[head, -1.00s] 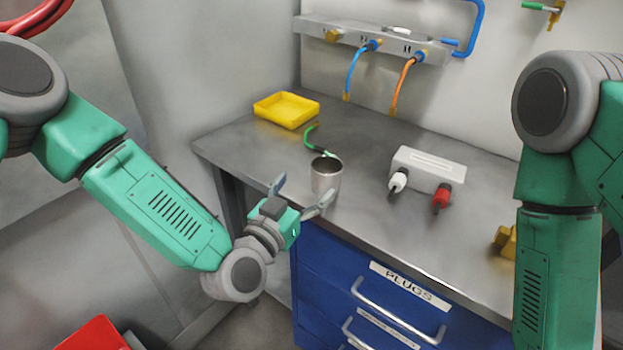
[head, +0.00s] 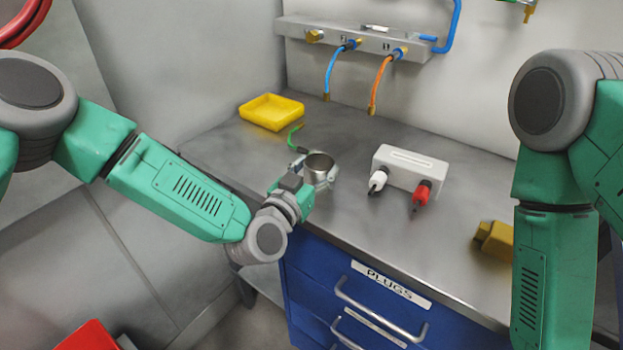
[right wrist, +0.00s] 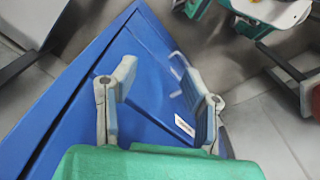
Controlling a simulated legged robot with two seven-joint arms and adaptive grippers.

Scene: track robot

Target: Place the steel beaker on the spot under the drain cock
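The steel beaker (head: 319,163) stands upright near the left front edge of the workbench in the head view. My left gripper (head: 321,178) is at the beaker's near side, with its fingers around it and apparently closed against its wall; the far contact is hidden. A brass cock with a green part (head: 528,9) is cut off at the top right edge; it may be the drain cock. The spot under it cannot be made out. My right gripper (right wrist: 160,85) is open and empty in the right wrist view, above the blue drawers.
The grey workbench (head: 385,235) holds a yellow tray (head: 271,112), a white box (head: 411,168) with white and red plugs, and a yellow-brown object (head: 494,239). Blue and orange hoses hang from a wall rail (head: 352,38).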

